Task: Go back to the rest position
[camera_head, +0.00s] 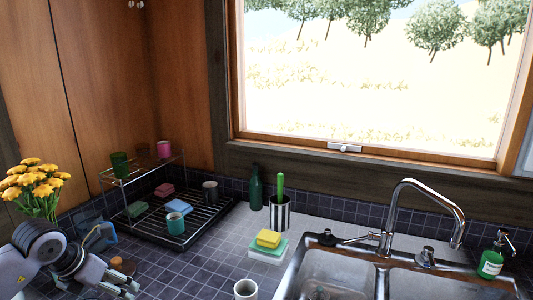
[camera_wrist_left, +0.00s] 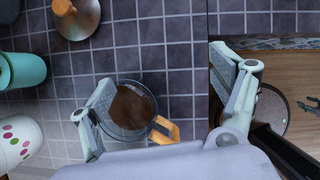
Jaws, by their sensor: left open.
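My left gripper (camera_head: 128,284) is low at the left in the head view, over the tiled counter (camera_head: 190,270). In the left wrist view the two fingers of the left gripper (camera_wrist_left: 168,75) are spread wide apart with nothing held between them. A round clear vessel with brown contents (camera_wrist_left: 130,108) and an orange handle (camera_wrist_left: 163,130) shows close to the left finger; I cannot tell whether they touch. My right gripper is in neither view.
Yellow flowers (camera_head: 36,180) stand beside my left arm. A dish rack (camera_head: 200,222) holds cups and sponges. A green bottle (camera_head: 255,187), utensil holder (camera_head: 279,212), stacked sponges (camera_head: 268,240), white cup (camera_head: 245,290), faucet (camera_head: 390,215) and sink (camera_head: 340,275) lie to the right.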

